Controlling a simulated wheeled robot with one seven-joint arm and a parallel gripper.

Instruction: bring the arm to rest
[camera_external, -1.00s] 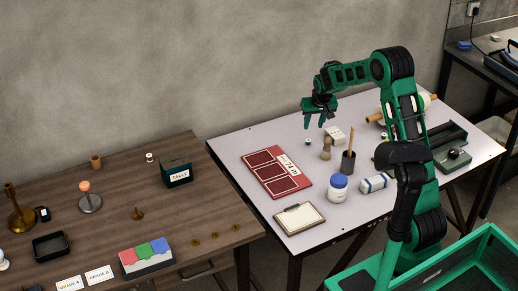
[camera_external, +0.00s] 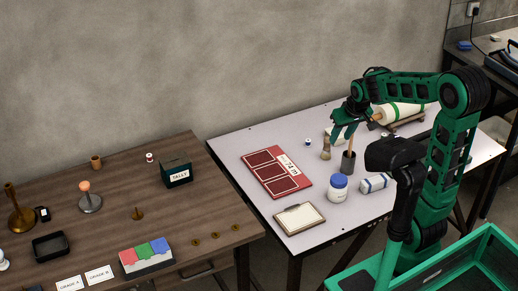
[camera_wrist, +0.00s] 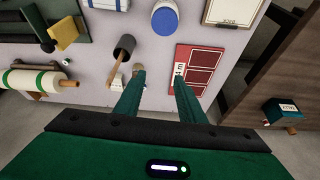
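My green arm reaches over the white table (camera_external: 245,143) in the external view. My gripper (camera_external: 343,135) hangs above the table with its fingers pointing down, near the dark cup (camera_external: 348,162) with a wooden stick. In the wrist view my gripper (camera_wrist: 155,88) shows two green fingers apart with nothing held between them. The table surface and several items lie below the fingers. No cloth is clearly visible.
The table holds a red board (camera_external: 277,172), a clipboard (camera_external: 299,218), a blue-lidded jar (camera_external: 337,190), a brush (camera_external: 326,148) and a white roll (camera_external: 400,112). A brown table (camera_external: 110,200) with a tally box (camera_external: 176,173) stands left.

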